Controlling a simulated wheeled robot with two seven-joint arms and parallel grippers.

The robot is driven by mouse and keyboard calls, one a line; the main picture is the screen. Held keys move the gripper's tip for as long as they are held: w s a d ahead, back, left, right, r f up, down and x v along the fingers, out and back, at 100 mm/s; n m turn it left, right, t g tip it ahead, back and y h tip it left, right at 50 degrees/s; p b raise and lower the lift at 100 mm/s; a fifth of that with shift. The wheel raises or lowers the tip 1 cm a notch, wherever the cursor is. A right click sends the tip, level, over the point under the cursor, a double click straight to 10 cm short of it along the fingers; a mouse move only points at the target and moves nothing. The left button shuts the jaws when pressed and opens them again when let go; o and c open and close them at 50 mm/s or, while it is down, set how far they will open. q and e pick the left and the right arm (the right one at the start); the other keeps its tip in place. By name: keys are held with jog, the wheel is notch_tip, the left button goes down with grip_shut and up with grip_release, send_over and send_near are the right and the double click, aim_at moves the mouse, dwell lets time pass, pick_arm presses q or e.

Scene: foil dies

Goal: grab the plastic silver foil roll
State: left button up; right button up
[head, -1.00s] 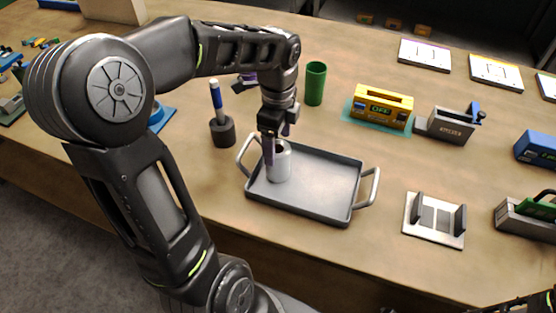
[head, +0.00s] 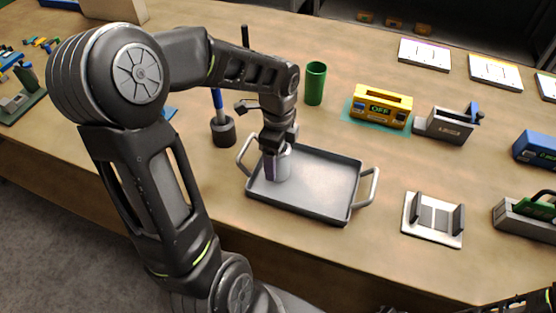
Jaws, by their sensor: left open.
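The silver foil roll (head: 283,164) stands upright in the left part of the grey metal tray (head: 325,185). Its top is mostly hidden behind my left gripper. My left gripper (head: 276,165) points down at the roll with its fingers low beside it. One finger shows in front of the roll's left side; the other is hidden. The gripper is open, and I cannot tell whether a finger touches the roll. My right gripper is not in view; only dark parts of my own arm show at the lower right edge.
The tray has a handle at each end. A dark holder with a blue pen (head: 222,128) stands left of it, and a green cup (head: 315,83) behind it. A yellow device (head: 382,106) and a grey bracket plate (head: 433,219) lie to the right. The table's front edge is bare.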

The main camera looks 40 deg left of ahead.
pick_arm(q)
jog(key=shift+c, duration=0.5)
jog(key=c, duration=1.6)
jog(key=shift+r, duration=0.15)
notch_tip(320, 180, up, 10)
jog(key=shift+b, duration=0.35)
